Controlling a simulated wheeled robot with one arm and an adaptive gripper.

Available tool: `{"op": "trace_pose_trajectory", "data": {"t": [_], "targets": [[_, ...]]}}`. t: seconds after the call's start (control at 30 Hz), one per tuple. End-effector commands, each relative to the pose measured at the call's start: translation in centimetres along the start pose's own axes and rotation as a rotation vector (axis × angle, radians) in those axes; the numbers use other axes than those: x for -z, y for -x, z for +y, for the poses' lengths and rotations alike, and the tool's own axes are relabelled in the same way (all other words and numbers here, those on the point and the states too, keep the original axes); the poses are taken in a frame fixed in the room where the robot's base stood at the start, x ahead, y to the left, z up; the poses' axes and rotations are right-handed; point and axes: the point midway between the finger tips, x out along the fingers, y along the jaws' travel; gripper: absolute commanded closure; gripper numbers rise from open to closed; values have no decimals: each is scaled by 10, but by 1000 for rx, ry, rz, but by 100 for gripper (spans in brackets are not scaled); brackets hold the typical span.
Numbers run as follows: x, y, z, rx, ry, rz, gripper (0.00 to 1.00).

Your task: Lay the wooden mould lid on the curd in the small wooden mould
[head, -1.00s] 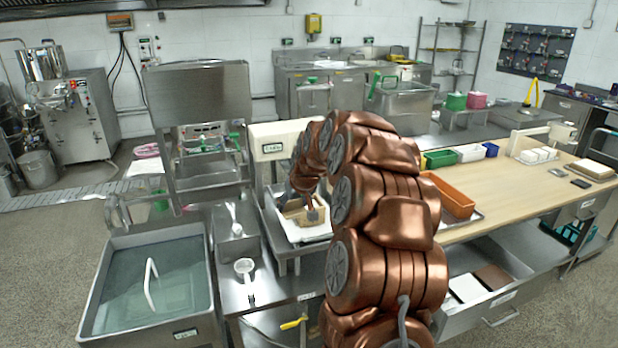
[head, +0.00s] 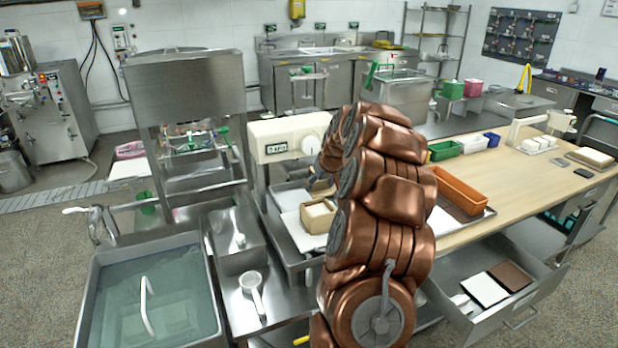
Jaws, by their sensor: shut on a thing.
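The small wooden mould (head: 318,217) is a pale box on the white sheet in the metal press tray. Its top shows a cream-coloured filling that looks like curd. My gripper (head: 318,184) is just behind and above the mould, apart from it, and mostly hidden by my copper-coloured arm. It is shut on a small brownish piece, which looks like the wooden mould lid; its outline is hard to make out.
The press head (head: 288,138) with a dial stands over the tray. A water-filled sink (head: 150,295) and a white ladle (head: 252,290) are at left. An open drawer (head: 505,300) juts out at lower right.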

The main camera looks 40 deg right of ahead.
Motion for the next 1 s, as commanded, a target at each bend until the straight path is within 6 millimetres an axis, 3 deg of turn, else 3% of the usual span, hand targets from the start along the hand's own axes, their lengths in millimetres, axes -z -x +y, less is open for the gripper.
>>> {"op": "trace_pose_trajectory", "data": {"t": [0.37,1.0], "targets": [[-8,-8,4,-2,-6,-3,71],[-30,-45,1,-1,-2,1,71]]}}
